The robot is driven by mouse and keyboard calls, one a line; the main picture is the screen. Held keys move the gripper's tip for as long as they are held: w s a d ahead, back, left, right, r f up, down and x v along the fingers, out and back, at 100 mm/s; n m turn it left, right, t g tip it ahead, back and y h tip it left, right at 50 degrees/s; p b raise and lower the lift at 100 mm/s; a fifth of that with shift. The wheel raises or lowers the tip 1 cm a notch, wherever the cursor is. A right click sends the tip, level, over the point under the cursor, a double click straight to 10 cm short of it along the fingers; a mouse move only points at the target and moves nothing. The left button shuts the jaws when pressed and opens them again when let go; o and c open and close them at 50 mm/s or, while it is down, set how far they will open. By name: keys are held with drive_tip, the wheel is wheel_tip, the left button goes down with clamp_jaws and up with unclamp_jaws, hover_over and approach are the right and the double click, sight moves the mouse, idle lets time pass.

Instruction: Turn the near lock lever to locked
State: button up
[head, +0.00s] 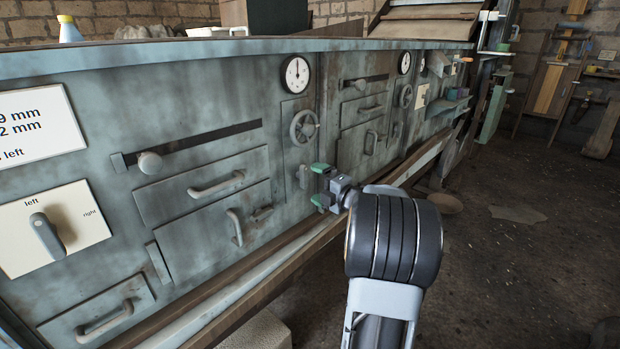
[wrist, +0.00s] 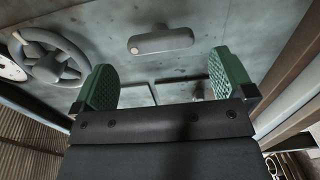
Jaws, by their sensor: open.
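The near lock lever (head: 303,177) is a short grey bar on the teal-grey panel, below the near handwheel (head: 304,127). It points roughly up and down in the head view. In the wrist view the lever (wrist: 161,40) lies lengthwise across the picture, ahead of the fingertips. My gripper (head: 321,186) has green pads and is open and empty, just right of the lever in the head view. In the wrist view my gripper (wrist: 166,80) has its fingers wide apart, with the lever beyond them and clear of both. No lock marking is readable.
A round gauge (head: 296,75) sits above the handwheel. Drawers with a handle (head: 217,184) and a slider knob (head: 149,163) are to the left. A left/right selector lever (head: 47,236) is nearer. A wooden rail (head: 290,262) runs below the panel. Open floor lies right.

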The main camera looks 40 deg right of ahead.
drive_tip(key=s+d+p, duration=0.1)
drive_tip(key=s+p, duration=0.1)
drive_tip(key=s, duration=0.7)
drive_tip(key=shift+s+d, duration=0.15)
drive_tip(key=shift+d, duration=0.15)
drive_tip(key=w+a+r+m+g+h+p, duration=0.2)
drive_tip(key=w+a+r+m+h+p, duration=0.15)
drive_tip(key=r+m+p, duration=0.45)
drive_tip(key=w+a+r+m+g+h+p, duration=0.2)
drive_tip(key=a+r+m+h+p, duration=0.15)
drive_tip(key=r+p, duration=0.7)
drive_tip(key=s+a+r+m+g+y+p, duration=0.2)
drive_tip(key=s+a+r+m+g+p, duration=0.2)
drive_tip(key=s+a+p, duration=0.4)
drive_tip(key=s+a+r+m+g+y+p, duration=0.1)
drive_tip(key=s+a+r+m+g+p, duration=0.3)
drive_tip(key=a, duration=1)
drive_tip(key=s+r+g+p, duration=0.2)
drive_tip(key=s+p, duration=0.2)
drive_tip(key=p, duration=0.1)
drive_tip(key=shift+y, duration=0.4)
drive_tip(key=shift+m, duration=0.25)
